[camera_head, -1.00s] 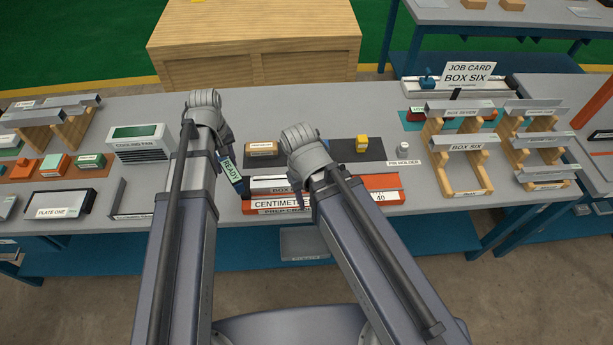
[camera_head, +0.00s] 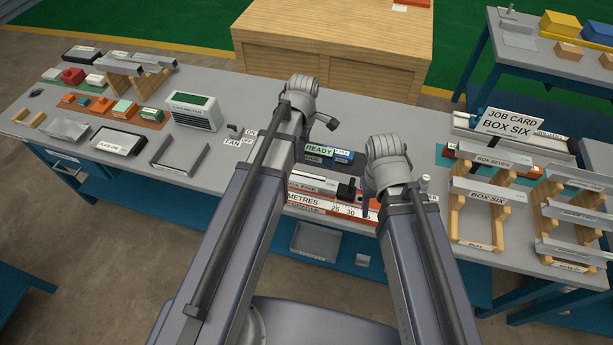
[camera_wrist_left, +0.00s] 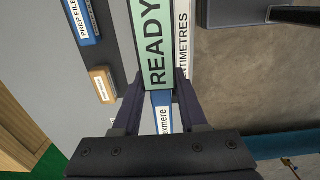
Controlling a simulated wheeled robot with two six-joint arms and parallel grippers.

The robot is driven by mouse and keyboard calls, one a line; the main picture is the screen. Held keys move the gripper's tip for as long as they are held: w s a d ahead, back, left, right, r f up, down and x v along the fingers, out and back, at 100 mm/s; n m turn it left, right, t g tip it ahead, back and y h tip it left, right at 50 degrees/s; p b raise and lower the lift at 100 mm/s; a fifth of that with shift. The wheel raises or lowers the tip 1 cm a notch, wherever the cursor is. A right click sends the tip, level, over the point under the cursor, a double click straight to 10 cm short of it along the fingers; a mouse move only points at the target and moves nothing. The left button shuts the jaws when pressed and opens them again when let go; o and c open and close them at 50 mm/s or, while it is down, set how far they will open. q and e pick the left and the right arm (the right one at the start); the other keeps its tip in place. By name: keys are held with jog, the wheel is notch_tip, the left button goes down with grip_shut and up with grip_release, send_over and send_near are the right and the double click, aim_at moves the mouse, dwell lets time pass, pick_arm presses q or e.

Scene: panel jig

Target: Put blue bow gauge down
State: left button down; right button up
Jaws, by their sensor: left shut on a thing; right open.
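My left gripper (camera_wrist_left: 158,90) is shut on the gauge above the bench. The gauge's bow and any contact with the bench are hidden. My right gripper (camera_head: 368,196) is open near the right end of the orange-edged ruler station (camera_head: 368,213), mostly hidden behind its wrist.
A blue prep file block (camera_head: 343,156) lies right beside the READY panel. The cooling fan (camera_head: 194,112) and fan switch (camera_head: 236,132) stand left. Wooden racks (camera_head: 480,225) and the job card (camera_head: 507,127) stand right. Bare bench (camera_head: 350,112) lies behind the station.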

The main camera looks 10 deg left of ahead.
pick_arm(q)
jog(key=shift+f+b, duration=4.85)
jog(key=shift+f, duration=0.1)
jog(key=shift+f, duration=0.25)
jog(key=shift+c, duration=2.2)
grip_release()
jog(key=shift+r, duration=0.1)
